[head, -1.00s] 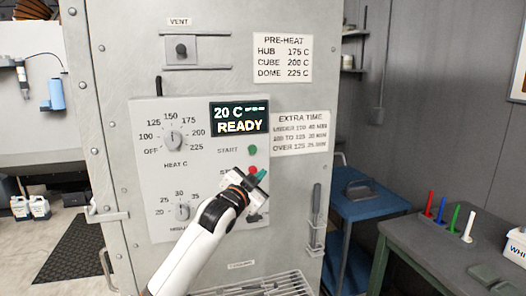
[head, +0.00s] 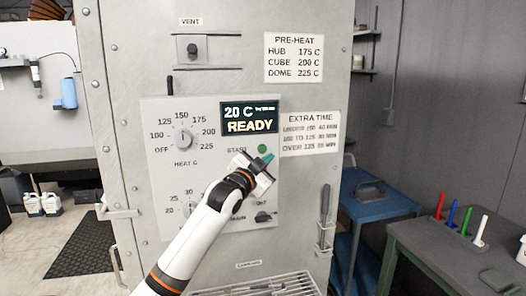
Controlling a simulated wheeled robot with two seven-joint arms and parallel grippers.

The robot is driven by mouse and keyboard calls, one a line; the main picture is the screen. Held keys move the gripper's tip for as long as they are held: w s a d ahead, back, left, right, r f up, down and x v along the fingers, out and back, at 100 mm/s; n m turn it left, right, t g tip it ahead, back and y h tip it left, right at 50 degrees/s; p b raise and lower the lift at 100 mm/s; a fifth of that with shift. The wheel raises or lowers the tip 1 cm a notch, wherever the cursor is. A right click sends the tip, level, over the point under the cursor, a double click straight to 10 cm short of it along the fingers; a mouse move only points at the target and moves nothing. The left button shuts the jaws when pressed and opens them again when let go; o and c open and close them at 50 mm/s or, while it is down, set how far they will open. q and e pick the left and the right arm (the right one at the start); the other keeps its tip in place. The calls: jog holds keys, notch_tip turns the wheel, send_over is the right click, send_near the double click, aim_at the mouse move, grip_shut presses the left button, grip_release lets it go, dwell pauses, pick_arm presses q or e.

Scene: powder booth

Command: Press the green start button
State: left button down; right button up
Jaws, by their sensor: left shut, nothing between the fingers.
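The green start button (head: 262,149) sits on the light control panel (head: 160,215) of the oven, right of the START label and below the display (head: 250,117), which reads 20 C READY. My left gripper (head: 264,161) is shut and empty, its fingertips just below the button in the head view. I cannot tell whether they touch it. The gripper hides the red stop button and its label. My right gripper is not in view.
A heat dial (head: 184,138) is on the panel's left, with a minutes dial partly hidden by my arm. A lower switch (head: 265,217) is right of my wrist. A wire rack (head: 265,285) juts out below. A blue cart (head: 380,207) stands right.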

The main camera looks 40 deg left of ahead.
aim_at(261, 153)
pick_arm(q)
jog(key=shift+w+a+p, duration=0.6)
jog(key=shift+w+a, duration=1)
jog(key=shift+a, duration=0.3)
dwell(0.7)
jog(key=shift+w+a+r+p, duration=0.1)
jog(key=shift+w+a+p, duration=0.05)
jog(key=shift+p, duration=0.15)
jog(key=shift+w+a, duration=0.1)
jog(key=shift+a, duration=0.05)
jog(key=shift+w+a+p, duration=0.3)
jog(key=shift+a+p, duration=0.05)
jog(key=shift+p, duration=0.05)
dwell(0.6)
jog(key=shift+s+d, duration=0.1)
jog(key=shift+d, duration=0.05)
jog(key=shift+s+d, duration=0.45)
jog(key=shift+d, duration=0.05)
